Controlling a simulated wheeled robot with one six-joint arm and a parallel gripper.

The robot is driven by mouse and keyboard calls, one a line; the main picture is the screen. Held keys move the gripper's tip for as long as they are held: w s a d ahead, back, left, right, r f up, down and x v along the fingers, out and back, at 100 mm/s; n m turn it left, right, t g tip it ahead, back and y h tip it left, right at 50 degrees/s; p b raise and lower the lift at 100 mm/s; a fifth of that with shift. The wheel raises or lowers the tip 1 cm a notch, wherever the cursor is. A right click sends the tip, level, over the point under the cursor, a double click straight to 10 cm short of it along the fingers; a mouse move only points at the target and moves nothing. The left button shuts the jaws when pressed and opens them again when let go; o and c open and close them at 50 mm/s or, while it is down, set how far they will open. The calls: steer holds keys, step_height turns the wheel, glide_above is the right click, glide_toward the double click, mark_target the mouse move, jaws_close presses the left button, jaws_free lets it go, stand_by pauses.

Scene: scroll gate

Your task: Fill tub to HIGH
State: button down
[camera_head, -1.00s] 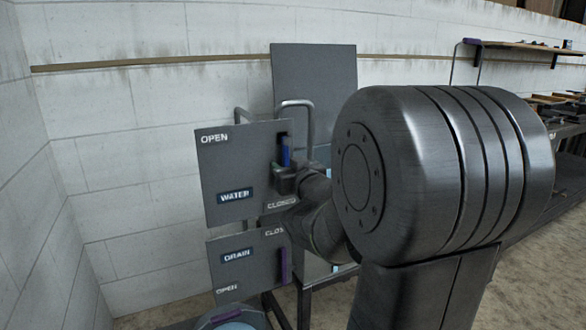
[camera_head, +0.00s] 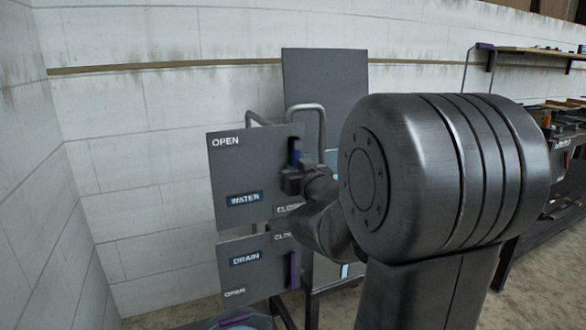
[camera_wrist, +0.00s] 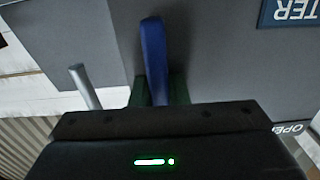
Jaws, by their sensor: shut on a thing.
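The grey WATER panel (camera_head: 235,165) has OPEN at its upper left and CLOSED at its lower right, the last partly covered by my arm. Its blue lever (camera_head: 295,149) stands at the panel's right side, near a dark slot; it also shows in the wrist view (camera_wrist: 153,45). My gripper (camera_head: 291,182) is shut on this lever; the dark green fingers (camera_wrist: 157,92) are on either side of it. Below is the DRAIN panel (camera_head: 250,275) with a purple lever (camera_head: 294,272) at its right edge. A tub (camera_head: 262,321) shows only partly at the bottom edge; its water level cannot be read.
A bent grey pipe (camera_head: 306,107) rises behind the WATER panel, before a tall grey board (camera_head: 325,75). A white block wall (camera_head: 150,120) closes the back and left. My arm hides much of the right. A cluttered shelf (camera_head: 535,50) is at the far right.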

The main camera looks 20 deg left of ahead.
steer(key=s+a+r+m+p, duration=0.2)
steer(key=s+a+m+p, duration=0.1)
steer(key=m, duration=0.8)
steer(key=shift+s+a+r, duration=0.25)
steer(key=shift+s+r, duration=0.15)
steer(key=shift+s, duration=0.1)
stand_by(0.3)
steer(key=c, duration=1.4)
jaws_free()
steer(key=shift+s+d, duration=0.1)
steer(key=p+v, duration=0.1)
steer(key=v, duration=1.2)
steer(key=shift+s+d+p, duration=0.2)
steer(key=shift+s+p, duration=0.05)
steer(key=shift+p, duration=0.15)
